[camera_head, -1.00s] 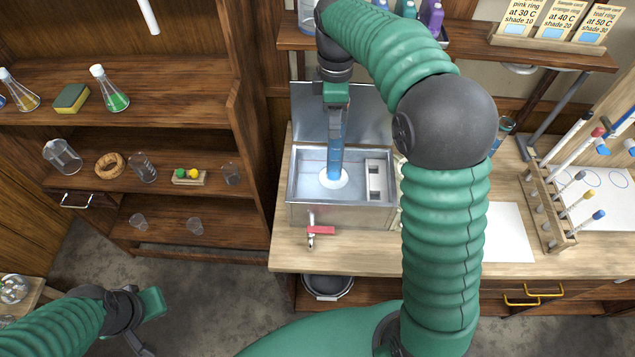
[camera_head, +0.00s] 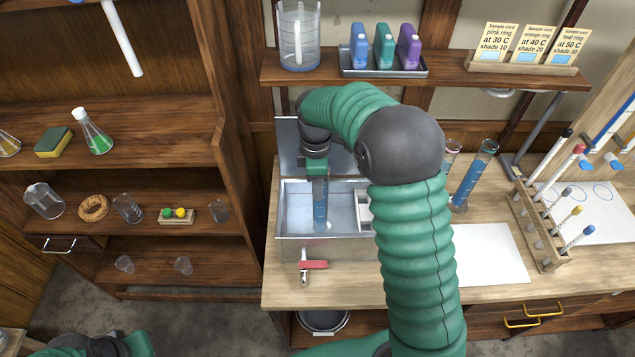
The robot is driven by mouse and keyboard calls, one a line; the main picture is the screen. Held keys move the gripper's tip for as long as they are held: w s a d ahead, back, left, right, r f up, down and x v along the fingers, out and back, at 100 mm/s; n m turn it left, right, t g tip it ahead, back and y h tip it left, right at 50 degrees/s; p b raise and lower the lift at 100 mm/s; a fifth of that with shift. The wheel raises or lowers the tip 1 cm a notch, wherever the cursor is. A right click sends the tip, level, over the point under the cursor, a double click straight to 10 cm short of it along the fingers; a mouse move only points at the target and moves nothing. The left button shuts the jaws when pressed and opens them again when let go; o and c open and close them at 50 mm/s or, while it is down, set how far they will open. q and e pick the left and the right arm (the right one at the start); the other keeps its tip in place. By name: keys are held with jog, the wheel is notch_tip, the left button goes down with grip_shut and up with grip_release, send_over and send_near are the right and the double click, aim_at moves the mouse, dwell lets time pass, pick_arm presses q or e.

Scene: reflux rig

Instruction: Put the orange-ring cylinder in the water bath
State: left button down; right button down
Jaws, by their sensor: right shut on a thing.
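My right gripper (camera_head: 318,176) points down over the water bath (camera_head: 335,250), a metal tank on the bench with its lid raised behind it. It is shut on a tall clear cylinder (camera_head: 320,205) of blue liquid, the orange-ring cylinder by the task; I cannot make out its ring. The cylinder is upright, its lower part inside the tank's left half. I cannot tell whether its base touches the tank floor. My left gripper (camera_head: 140,344) is at the bottom left edge, mostly cut off, away from the bench.
Two other cylinders, one pink-rimmed (camera_head: 450,155) and one with blue liquid (camera_head: 473,175), stand right of my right arm. A red-handled tap (camera_head: 313,265) sticks out of the tank's front. A wooden rack (camera_head: 545,225) and white paper (camera_head: 490,255) lie right.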

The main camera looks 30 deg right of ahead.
jog(key=c, duration=0.9)
grip_release()
jog(key=shift+f, duration=0.1)
notch_tip(320, 180, up, 12)
jog(key=shift+a+b, duration=0.15)
jog(key=shift+b, duration=0.25)
jog(key=shift+w, duration=0.1)
